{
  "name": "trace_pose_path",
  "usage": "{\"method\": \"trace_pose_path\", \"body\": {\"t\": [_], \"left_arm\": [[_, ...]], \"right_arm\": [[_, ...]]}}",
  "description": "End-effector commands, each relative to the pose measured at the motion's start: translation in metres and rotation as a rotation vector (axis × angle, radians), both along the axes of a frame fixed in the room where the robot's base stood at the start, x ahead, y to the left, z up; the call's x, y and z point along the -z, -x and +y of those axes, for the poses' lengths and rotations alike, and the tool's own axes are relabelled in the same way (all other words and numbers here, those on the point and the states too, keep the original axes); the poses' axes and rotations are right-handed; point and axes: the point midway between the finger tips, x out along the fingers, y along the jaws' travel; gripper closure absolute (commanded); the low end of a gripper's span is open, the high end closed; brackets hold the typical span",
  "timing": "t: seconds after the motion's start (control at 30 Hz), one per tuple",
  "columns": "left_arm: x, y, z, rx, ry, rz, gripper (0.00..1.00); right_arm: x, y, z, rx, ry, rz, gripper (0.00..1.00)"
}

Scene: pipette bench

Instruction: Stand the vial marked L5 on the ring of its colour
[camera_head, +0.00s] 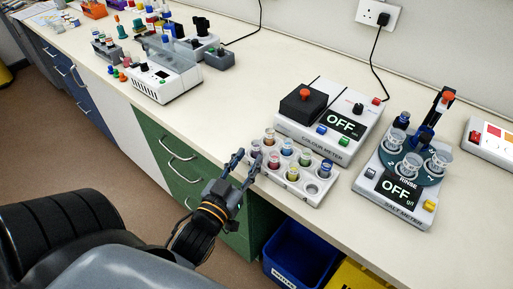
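A white rack (318,200) near the bench's front edge holds several small vials with coloured contents. Among them are a yellow vial (293,172), a blue vial (287,146) and a dark red vial (274,160). The mark L5 is too small to read on any of them. I cannot make out a coloured ring for standing a vial on. My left gripper (248,156) is at the rack's left end, over the bench's front edge. My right gripper is not in view.
The colour meter (345,125), display OFF, stands behind the rack. A white instrument (165,80) stands further left. A blue bin (300,255) is below. Bench between is clear.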

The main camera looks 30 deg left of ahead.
Motion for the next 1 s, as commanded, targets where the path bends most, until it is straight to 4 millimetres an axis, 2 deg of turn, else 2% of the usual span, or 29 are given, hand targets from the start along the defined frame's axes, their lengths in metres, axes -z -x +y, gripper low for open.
{"method": "trace_pose_path", "body": {"t": [0.17,0.43,0.77,0.93,1.0], "left_arm": [[-0.001,-0.011,0.001,0.0,0.0,-0.001,0.66],[0.0,-0.048,0.006,0.001,0.001,-0.001,0.66],[0.002,-0.054,0.007,0.0,0.001,0.001,0.66],[0.002,-0.054,0.007,0.0,0.001,0.001,1.0],[0.002,-0.054,0.007,0.0,0.001,0.001,1.0]], "right_arm": [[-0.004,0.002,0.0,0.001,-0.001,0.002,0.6],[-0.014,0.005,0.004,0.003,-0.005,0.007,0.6],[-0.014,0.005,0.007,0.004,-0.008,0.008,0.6],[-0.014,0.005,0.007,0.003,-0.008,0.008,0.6],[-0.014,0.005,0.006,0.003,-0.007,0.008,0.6]]}}
